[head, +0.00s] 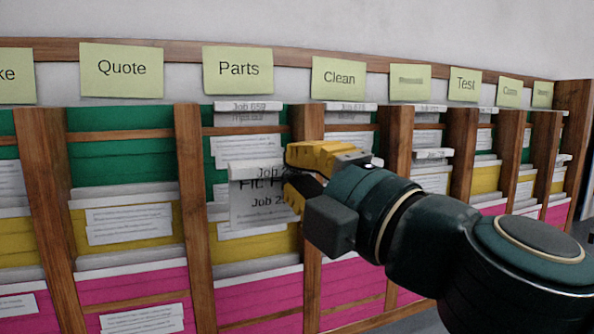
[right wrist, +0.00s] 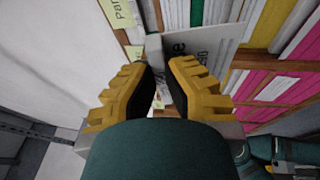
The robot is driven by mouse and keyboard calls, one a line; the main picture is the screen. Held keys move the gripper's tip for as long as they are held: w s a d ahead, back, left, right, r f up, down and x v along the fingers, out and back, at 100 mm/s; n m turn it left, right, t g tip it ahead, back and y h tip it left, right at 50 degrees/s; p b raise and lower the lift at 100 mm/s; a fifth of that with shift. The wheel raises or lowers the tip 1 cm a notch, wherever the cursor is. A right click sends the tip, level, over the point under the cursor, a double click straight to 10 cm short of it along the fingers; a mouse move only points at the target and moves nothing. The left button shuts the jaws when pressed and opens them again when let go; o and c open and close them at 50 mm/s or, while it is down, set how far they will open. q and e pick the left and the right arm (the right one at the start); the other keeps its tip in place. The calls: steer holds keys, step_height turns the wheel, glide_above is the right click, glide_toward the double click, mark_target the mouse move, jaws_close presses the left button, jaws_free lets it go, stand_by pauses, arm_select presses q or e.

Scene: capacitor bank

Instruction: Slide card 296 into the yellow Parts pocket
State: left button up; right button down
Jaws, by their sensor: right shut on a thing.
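My right gripper (head: 289,178) is shut on the right edge of a grey-white card (head: 258,208) with a folded top strip. The card's print reads "Job 2...", with the rest hidden by my fingers, so I cannot confirm its number. The card is upright in the Parts column, in front of the green pocket's lower part and the upper part of the yellow Parts pocket (head: 262,247). I cannot tell whether its lower edge is inside or in front of that pocket. The right wrist view shows the card (right wrist: 212,42) at the fingertips (right wrist: 160,62). My left gripper is out of view.
The Parts label (head: 238,70) hangs above the column. A "Job 659" card (head: 247,106) stands in the column's top. Wooden dividers (head: 193,215) bound the column. A pink pocket (head: 258,298) lies below. The Clean column is behind my right arm.

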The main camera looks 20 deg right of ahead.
steer(key=shift+w, duration=0.3)
steer(key=w, duration=0.4)
steer(key=shift+a+f, duration=0.1)
steer(key=shift+f, duration=0.1)
steer(key=w+b, duration=0.4)
steer(key=w, duration=0.2)
steer(key=shift+w+f+b, duration=0.25)
steer(key=shift+w+b, duration=0.05)
steer(key=shift+a, duration=0.1)
steer(key=shift+b, duration=0.55)
stand_by(0.6)
steer(key=shift+f+b, duration=1.1)
steer(key=shift+b, duration=0.2)
steer(key=shift+w+g+p, duration=0.25)
steer(key=shift+g+p, duration=0.15)
steer(key=shift+p, duration=1.5)
stand_by(0.4)
